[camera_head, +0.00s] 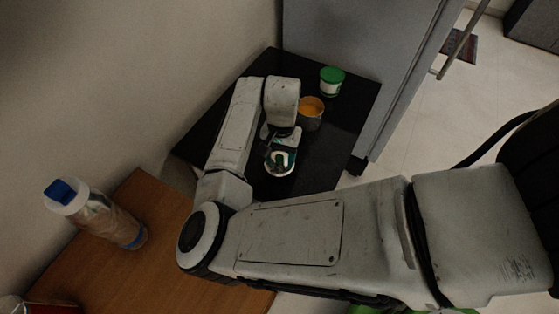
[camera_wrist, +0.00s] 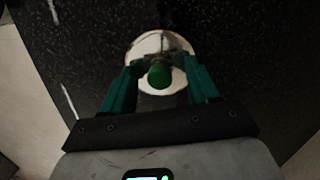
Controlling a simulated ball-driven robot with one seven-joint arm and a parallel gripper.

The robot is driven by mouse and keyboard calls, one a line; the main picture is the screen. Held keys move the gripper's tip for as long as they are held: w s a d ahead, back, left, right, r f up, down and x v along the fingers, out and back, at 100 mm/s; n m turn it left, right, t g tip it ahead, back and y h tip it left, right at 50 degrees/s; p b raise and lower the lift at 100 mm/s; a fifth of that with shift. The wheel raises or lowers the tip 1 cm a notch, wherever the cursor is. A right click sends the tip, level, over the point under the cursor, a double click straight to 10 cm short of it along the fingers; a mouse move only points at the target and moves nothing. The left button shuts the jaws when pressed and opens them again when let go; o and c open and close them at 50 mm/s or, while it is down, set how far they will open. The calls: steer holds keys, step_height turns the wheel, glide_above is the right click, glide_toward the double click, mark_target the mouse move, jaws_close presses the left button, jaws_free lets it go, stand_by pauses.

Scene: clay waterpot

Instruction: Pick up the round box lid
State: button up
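A round pale lid with a green knob (camera_wrist: 159,74) lies on the black tabletop, seen from above in the wrist view. Its pale rim also shows in the head view (camera_head: 280,174), partly hidden by my gripper. My gripper (camera_wrist: 160,66) is above the lid, with its green fingers apart on either side of the knob. Gaps show between the knob and the fingers, so it looks open and empty. In the head view my gripper (camera_head: 281,158) points down at the lid; whether the fingers touch it is unclear.
Behind the lid on the black table (camera_head: 345,121) stand a round container with an orange top (camera_head: 312,106) and a white tub with a green lid (camera_head: 331,82). A grey cabinet (camera_head: 350,40) borders the table. A bottle with a blue cap (camera_head: 105,217) stands on the wooden table (camera_head: 165,265).

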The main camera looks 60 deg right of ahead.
steer(key=shift+f, duration=0.15)
jaws_close()
stand_by(0.4)
